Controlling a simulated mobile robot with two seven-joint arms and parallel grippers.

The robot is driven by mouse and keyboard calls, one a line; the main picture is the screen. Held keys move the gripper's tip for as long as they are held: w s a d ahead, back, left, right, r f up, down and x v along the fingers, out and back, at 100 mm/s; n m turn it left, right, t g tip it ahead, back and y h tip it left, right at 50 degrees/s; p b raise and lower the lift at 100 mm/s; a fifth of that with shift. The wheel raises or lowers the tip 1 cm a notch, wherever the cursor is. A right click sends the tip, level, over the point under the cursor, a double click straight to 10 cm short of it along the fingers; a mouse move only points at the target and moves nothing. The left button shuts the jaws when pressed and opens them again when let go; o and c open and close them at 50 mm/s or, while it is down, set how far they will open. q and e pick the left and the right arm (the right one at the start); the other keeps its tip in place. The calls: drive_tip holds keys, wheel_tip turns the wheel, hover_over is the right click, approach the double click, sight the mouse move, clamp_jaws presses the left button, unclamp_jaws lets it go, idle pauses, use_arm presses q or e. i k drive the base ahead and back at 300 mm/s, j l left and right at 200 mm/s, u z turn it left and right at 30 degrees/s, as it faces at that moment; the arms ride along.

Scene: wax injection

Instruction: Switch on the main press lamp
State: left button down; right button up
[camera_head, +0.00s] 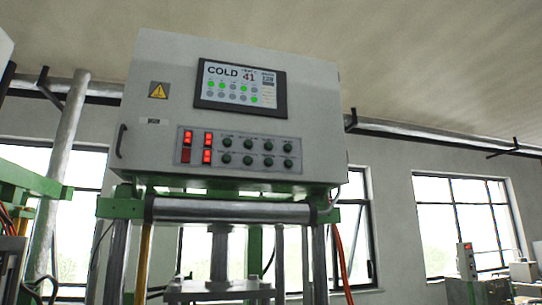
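The press's grey control cabinet (310,110) stands high in the middle of the head view, above a green and metal frame. Its upper front holds a screen (240,87) reading "COLD" and "41", with several green dots. Below it is a button panel (240,170) with several round dark green buttons (247,160) in two rows. At the panel's left are red rocker switches, some bright red (187,137) and one darker red (185,156). The labels are too small to read, so I cannot tell which is the lamp's. Neither gripper is in view.
A yellow warning sign (158,90) and a dark handle (121,141) are on the cabinet's left. A metal roller (230,211) crosses below it. Green machine parts (30,180) stand at the left edge. Windows (465,225) line the wall behind.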

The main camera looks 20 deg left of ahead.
sight(185, 151)
drive_tip(key=k+j, duration=0.1)
drive_tip(key=j, duration=0.35)
drive_tip(key=k+j, duration=0.1)
drive_tip(key=j, duration=0.3)
drive_tip(key=k+j, duration=0.15)
drive_tip(key=j, duration=0.3)
